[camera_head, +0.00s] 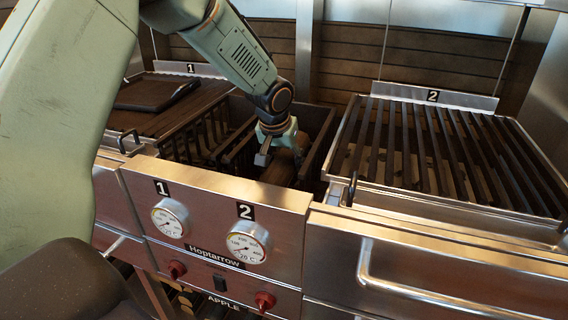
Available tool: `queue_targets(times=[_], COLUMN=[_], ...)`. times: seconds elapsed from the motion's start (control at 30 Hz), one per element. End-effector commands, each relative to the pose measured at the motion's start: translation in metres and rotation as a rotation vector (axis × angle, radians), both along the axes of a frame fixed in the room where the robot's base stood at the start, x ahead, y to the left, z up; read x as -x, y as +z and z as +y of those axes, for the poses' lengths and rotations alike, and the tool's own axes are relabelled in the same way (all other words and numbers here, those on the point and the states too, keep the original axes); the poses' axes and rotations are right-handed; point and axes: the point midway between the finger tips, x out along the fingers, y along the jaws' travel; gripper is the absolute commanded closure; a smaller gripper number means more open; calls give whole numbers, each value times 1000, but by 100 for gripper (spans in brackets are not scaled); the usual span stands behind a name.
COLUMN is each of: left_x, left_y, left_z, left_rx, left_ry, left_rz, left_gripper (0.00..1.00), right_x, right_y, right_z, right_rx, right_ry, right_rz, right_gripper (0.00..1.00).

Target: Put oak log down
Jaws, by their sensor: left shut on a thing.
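My left gripper (274,150) reaches down into the dark open box between the two grills. It is shut on an oak log (279,172), a brown piece below its fingers. The log sits low inside the box, near its front wall. Shadow and the gripper hide part of the log, and I cannot tell whether it touches the bottom. My right gripper is not in view.
Grill 2 (440,150) with dark bars stands right of the box. A metal basket rack (205,140) fills the box's left side. The steel front panel (210,185) carries two gauges.

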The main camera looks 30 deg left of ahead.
Motion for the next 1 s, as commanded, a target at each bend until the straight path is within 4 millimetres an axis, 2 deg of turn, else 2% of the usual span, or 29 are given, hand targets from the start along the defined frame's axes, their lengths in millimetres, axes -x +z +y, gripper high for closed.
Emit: queue_targets(times=[0.07,0.23,0.27,0.5,0.83,1.0], left_x=[-1,-1,0,0,0,7], left_y=[-5,-5,-6,-6,-4,14], left_z=[0,0,0,0,0,-2], left_rx=[0,-1,0,-1,0,0], left_ry=[-1,-1,-1,-1,-1,-1], left_rz=[-4,-5,-2,-1,-2,-3], left_gripper=[100,100,40,19,19,19], right_x=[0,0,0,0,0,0], right_y=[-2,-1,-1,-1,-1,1], right_z=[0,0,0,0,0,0], right_rx=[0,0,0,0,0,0], right_ry=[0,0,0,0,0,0], right_rz=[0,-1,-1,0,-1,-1], right_gripper=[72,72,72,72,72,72])
